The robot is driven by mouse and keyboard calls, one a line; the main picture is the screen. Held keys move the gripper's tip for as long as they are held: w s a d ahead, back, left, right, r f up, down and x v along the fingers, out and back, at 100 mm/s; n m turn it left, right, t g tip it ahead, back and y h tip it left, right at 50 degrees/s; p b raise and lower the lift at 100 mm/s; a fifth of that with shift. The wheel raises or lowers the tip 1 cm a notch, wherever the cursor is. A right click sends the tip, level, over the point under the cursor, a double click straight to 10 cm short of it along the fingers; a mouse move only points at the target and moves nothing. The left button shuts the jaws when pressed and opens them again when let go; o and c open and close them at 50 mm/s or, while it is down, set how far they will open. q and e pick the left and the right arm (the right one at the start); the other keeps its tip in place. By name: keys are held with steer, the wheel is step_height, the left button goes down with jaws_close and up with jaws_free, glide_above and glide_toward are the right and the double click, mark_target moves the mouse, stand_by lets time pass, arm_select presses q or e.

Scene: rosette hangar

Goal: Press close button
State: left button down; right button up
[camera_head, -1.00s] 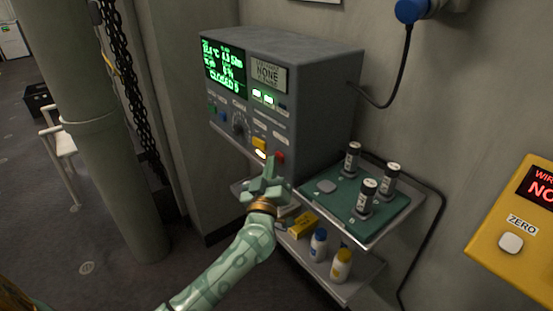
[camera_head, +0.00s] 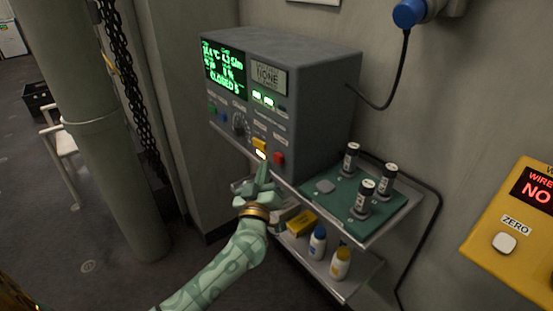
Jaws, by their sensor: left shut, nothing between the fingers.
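A grey control box (camera_head: 313,100) stands on a shelf against the wall. Its screen (camera_head: 224,66) has green text, with a line that seems to read CLOSED. On its front are a blue button (camera_head: 222,116), a green button (camera_head: 212,107), a dark knob (camera_head: 239,124), a yellow button (camera_head: 260,144) with a bright light under it, and a red button (camera_head: 278,159). Their labels are too small to read, so I cannot tell which one is close. My left gripper (camera_head: 263,169) is shut and empty, just below the yellow and red buttons. Contact cannot be made out. My right gripper is out of view.
A green mat (camera_head: 335,205) with several dark cylinders lies on the shelf, right of my gripper. Bottles (camera_head: 317,244) and a yellow box (camera_head: 301,223) stand on the lower shelf. A yellow ZERO panel (camera_head: 480,245) is at right. A thick pillar (camera_head: 105,150) stands at left.

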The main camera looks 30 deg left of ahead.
arm_select(q)
steer(key=s, duration=0.1)
steer(key=s+a+p, duration=0.1)
steer(key=s+p, duration=0.1)
steer(key=s, duration=0.1)
steer(key=shift+s+a+r, duration=0.1)
steer(key=shift+a, duration=0.3)
stand_by(0.5)
